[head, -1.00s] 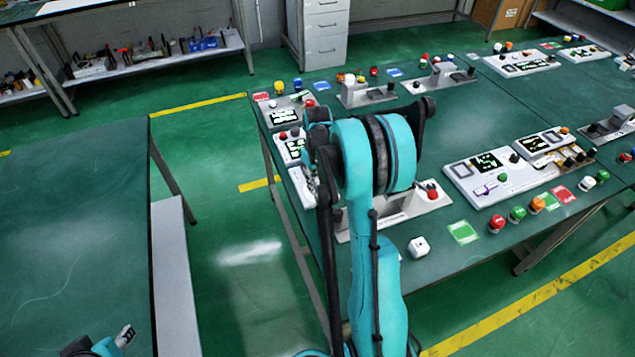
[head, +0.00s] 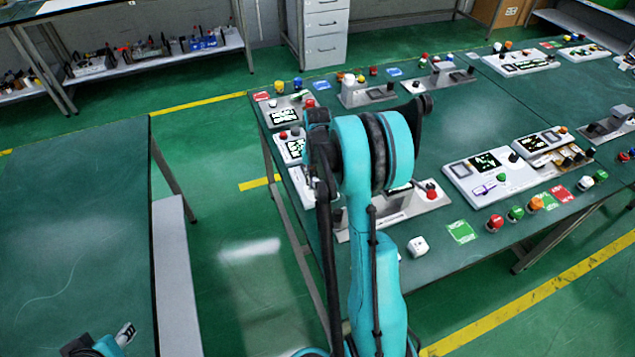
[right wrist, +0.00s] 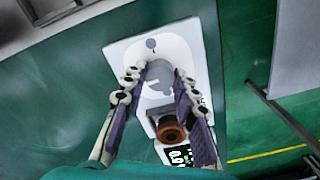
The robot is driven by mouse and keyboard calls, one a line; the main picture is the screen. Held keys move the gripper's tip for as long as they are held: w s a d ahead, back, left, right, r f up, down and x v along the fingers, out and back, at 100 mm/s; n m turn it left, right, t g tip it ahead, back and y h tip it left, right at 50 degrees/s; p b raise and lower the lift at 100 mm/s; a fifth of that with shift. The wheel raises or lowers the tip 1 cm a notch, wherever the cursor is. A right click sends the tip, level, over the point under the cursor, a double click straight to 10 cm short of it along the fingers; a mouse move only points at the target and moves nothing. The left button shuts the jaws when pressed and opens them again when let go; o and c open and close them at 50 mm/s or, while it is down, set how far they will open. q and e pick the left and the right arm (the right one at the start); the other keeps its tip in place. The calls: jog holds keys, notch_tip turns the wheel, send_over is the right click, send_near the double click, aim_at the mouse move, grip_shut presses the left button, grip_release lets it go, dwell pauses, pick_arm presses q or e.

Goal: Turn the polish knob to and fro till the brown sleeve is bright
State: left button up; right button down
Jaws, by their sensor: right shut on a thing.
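In the right wrist view, the fingers of my right gripper (right wrist: 160,80) lie either side of a pale grey knob (right wrist: 157,73) on a white panel (right wrist: 135,50), shut on it. The brown sleeve (right wrist: 171,130) is a short ringed cylinder in a dark holder just below the knob, between the finger bases. It looks dull brown with an orange-brown end. In the head view my right arm hides the knob and sleeve. A grey tip of my left gripper (head: 125,334) shows at the lower left edge; whether it is open I cannot tell.
A small display (right wrist: 178,155) is below the sleeve. The green-topped bench (head: 440,120) carries several consoles, buttons and a white die-like block (head: 418,246). Another table (head: 75,200) stands at left, with clear floor (head: 240,230) between.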

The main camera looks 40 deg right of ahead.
aim_at(318, 185)
jog(key=shift+m, duration=0.4)
jog(key=c, duration=1.2)
grip_release()
notch_tip(318, 185, up, 12)
